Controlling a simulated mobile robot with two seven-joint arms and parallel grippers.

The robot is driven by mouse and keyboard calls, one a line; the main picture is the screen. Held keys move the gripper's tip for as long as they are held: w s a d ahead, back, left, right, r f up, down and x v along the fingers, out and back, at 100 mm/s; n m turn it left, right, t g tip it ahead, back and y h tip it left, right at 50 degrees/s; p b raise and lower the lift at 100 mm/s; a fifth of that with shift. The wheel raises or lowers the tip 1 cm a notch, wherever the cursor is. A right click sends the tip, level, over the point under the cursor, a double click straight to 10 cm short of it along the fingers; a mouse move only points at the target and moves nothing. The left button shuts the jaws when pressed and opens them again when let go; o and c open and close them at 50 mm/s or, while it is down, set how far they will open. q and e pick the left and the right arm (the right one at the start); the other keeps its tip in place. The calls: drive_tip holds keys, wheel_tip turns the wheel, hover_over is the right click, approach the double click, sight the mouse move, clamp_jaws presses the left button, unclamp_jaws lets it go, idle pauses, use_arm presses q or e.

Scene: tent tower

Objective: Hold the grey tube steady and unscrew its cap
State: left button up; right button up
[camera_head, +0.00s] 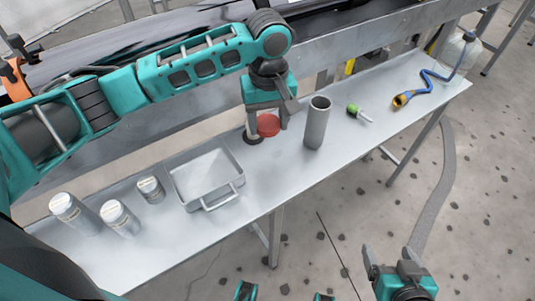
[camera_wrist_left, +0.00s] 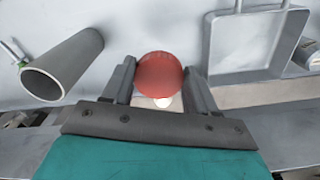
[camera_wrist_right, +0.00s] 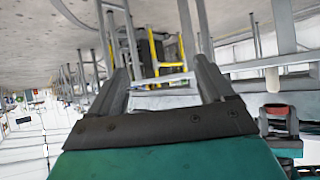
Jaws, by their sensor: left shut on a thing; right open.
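The grey tube (camera_head: 317,124) stands upright on the metal table with its top end open. It also shows at the left of the left wrist view (camera_wrist_left: 66,64), where I look into its open mouth. A round red cap (camera_head: 268,125) is apart from the tube, to its left. My left gripper (camera_head: 270,120) is shut on the red cap, which sits between its two fingers in the left wrist view (camera_wrist_left: 159,75). I cannot tell whether the cap touches the table. My right gripper (camera_head: 388,262) is open and empty, in front of the table, away from the tube.
A grey tray (camera_head: 176,186) with a handle stands left of the cap. Several lidded cans (camera_head: 120,218) stand at the table's left end. A green-topped item (camera_head: 353,109), a blue hose (camera_head: 427,85) and a clear jug (camera_head: 461,54) are to the right. The table front between them is clear.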

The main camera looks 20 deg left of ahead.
sight(268, 125)
use_arm(q)
wheel_tip(268, 125, down, 5)
drive_tip(key=shift+f+b, duration=0.1)
drive_tip(key=shift+b, duration=0.3)
wheel_tip(268, 125, down, 5)
drive_tip(key=shift+r+b, duration=0.1)
drive_tip(key=shift+b, duration=0.65)
drive_tip(key=shift+f, duration=0.25)
use_arm(e)
drive_tip(key=shift+w+a+f, duration=0.3)
drive_tip(key=shift+w+a, duration=0.1)
drive_tip(key=shift+a, duration=0.25)
drive_tip(key=shift+r, duration=0.1)
use_arm(q)
drive_tip(key=o, duration=1.2)
drive_tip(key=shift+f, duration=0.1)
drive_tip(key=shift+c, duration=0.2)
wheel_tip(268, 125, up, 6)
drive_tip(key=shift+r+p, duration=0.1)
drive_tip(key=shift+p, duration=0.9)
wheel_tip(268, 125, up, 6)
drive_tip(key=shift+r+p, duration=0.1)
drive_tip(key=shift+p, duration=0.6)
use_arm(e)
drive_tip(key=shift+s+d+r, duration=0.4)
drive_tip(key=shift+s+d, duration=0.05)
drive_tip(key=shift+d, duration=0.25)
